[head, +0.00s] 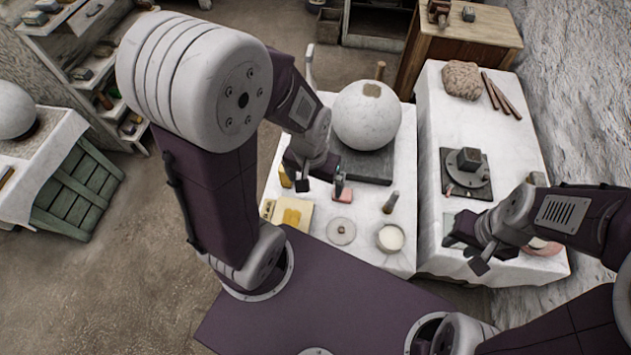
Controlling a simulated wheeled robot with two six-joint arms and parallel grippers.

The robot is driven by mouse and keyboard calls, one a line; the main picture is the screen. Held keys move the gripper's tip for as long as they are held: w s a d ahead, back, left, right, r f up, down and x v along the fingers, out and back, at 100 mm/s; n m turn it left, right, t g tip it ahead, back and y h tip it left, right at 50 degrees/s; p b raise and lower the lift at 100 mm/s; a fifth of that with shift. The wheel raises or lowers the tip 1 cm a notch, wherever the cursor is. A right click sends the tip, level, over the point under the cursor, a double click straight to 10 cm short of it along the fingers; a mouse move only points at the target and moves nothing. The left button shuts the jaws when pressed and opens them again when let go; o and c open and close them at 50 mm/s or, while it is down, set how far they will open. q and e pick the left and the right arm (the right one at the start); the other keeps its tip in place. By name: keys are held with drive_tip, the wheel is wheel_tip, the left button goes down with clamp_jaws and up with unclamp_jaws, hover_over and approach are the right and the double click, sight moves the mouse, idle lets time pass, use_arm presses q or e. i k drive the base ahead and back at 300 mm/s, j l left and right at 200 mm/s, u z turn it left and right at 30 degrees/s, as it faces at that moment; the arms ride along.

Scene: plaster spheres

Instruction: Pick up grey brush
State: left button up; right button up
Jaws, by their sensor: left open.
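My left gripper (319,181) is open over the white-covered table, in front of a large white sphere. A small upright item with a green top and pinkish base (342,188) stands beside its right finger; I cannot tell whether they touch. A slim grey-brown upright item (390,203) stands further right, near a bowl; it may be the grey brush, but it is too small to be sure. My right gripper (466,250) is low over the right table and looks open, with nothing visible between its fingers. It partly hides what lies beneath.
The white sphere (366,115) rests on a dark slab (372,168). Nearby are a yellow sponge-like item (292,216), a round grey disc (341,231) and a bowl of white material (391,238). The right table holds a dark turntable (466,170), a clay lump (462,80) and sticks (501,95).

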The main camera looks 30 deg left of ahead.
sight(389, 204)
drive_tip(key=u, duration=0.95)
drive_tip(key=k+j+u, duration=0.1)
drive_tip(key=j, duration=0.3)
drive_tip(key=l+z, duration=0.15)
drive_tip(key=z, duration=0.2)
drive_tip(key=l+z, duration=0.15)
drive_tip(key=z, duration=0.2)
drive_tip(key=l+z, duration=0.3)
drive_tip(key=l+u, duration=0.25)
drive_tip(key=u, duration=0.2)
drive_tip(key=l+u, duration=0.25)
drive_tip(key=u, duration=0.15)
drive_tip(key=l+u, duration=0.3)
drive_tip(key=u, duration=0.15)
drive_tip(key=l+u, duration=0.25)
drive_tip(key=u, duration=0.15)
drive_tip(key=k+l+u, duration=0.1)
drive_tip(key=l+u, duration=0.15)
drive_tip(key=u, duration=0.2)
